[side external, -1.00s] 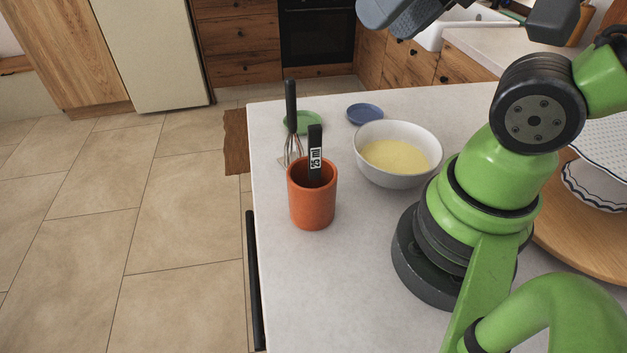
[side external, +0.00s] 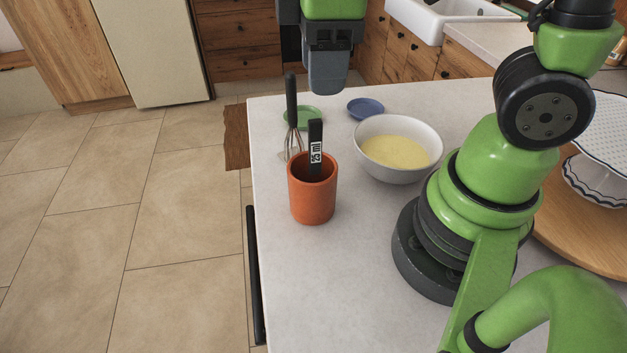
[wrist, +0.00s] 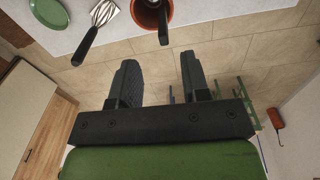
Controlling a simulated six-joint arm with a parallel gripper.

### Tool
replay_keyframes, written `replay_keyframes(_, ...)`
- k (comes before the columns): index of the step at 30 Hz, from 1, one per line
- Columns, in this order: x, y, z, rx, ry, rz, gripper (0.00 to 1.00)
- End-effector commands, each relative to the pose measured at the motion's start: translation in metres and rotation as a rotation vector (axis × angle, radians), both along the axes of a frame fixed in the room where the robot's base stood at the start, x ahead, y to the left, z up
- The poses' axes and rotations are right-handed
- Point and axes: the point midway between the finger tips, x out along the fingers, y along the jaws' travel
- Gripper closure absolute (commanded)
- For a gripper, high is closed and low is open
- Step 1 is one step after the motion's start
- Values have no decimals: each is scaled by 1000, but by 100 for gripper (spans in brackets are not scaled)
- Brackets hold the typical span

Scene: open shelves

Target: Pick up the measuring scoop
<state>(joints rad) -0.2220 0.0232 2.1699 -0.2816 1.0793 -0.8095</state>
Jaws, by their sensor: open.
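The measuring scoop shows as a black handle (side external: 315,147) with a white label, standing upright out of a terracotta cup (side external: 313,200); its lower end is hidden inside. In the wrist view the black handle (wrist: 163,22) projects over the rim of the cup (wrist: 147,14) at the top edge. My gripper (side external: 326,88) is above the far part of the counter, higher than the cup and apart from it. In the wrist view my gripper (wrist: 160,75) has its two fingers spread with nothing between them.
A whisk (side external: 291,110) with a black handle is just behind the cup. A white bowl (side external: 372,176) of yellow contents stands to the right. A green plate (side external: 306,114) and a blue plate (side external: 365,108) lie behind. The counter (side external: 330,290) in front is clear.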

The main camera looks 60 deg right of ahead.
Motion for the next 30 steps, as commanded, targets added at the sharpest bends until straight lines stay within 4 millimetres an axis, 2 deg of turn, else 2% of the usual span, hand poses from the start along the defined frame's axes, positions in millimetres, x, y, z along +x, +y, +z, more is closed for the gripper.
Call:
replay_keyframes(3, 2, 1, -11, -16, 28, 53, 57)
replay_keyframes(10, 1, 1, -41, -16, 30, 54, 57)
replay_keyframes(17, 1, 2, -57, -15, 28, 52, 57)
replay_keyframes(25, 0, 4, -93, -16, 31, 50, 57)
replay_keyframes(30, 0, 4, -104, -15, 25, 50, 57)
